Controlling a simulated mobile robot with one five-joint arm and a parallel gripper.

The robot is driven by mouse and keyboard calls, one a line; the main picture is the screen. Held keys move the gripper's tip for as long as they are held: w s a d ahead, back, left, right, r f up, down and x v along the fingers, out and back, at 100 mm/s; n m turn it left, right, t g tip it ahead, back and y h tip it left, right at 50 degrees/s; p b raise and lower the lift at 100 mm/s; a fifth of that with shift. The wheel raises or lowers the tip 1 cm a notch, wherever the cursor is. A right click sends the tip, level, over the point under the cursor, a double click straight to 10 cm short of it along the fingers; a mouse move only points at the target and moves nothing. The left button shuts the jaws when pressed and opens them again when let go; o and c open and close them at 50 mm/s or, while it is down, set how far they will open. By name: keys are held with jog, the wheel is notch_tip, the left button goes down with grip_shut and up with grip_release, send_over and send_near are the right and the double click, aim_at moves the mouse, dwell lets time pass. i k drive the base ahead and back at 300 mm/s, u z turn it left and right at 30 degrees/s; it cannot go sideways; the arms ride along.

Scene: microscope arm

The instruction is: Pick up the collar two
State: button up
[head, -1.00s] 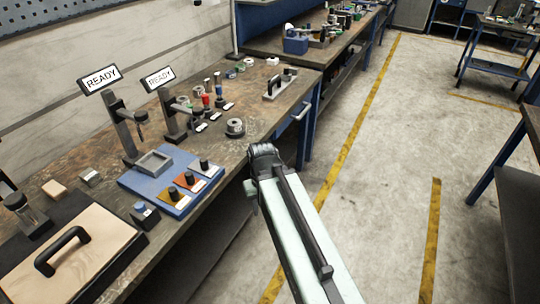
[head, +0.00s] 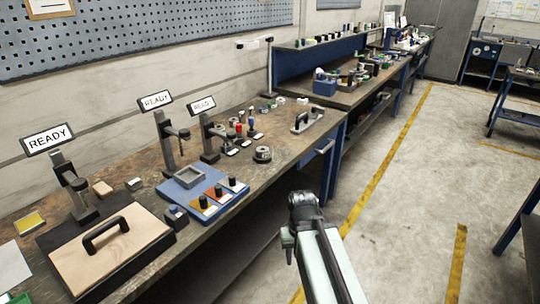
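A round grey metal ring-like piece (head: 262,154) lies on the workbench (head: 285,150), right of the blue fixture. No readable label marks it as collar two, and I cannot tell if it is that. Several small upright pieces with red, blue and dark parts, such as a red one (head: 239,130), stand behind it with small white tags in front. My arm rises from the lower right and its bent joint is off the bench's front edge, over the floor. My gripper's fingers do not show.
A blue fixture (head: 180,196) with a square recess and black knobs sits mid-bench. Several stands carry READY signs (head: 48,139). A wooden board with a black handle (head: 105,234) lies at front left. A black-handled block (head: 307,121) stands at the bench's right end. The aisle floor is clear.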

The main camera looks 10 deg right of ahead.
aim_at(262, 152)
jog(key=z, duration=1.65)
jog(key=i, duration=3.05)
jog(key=u, duration=5.45)
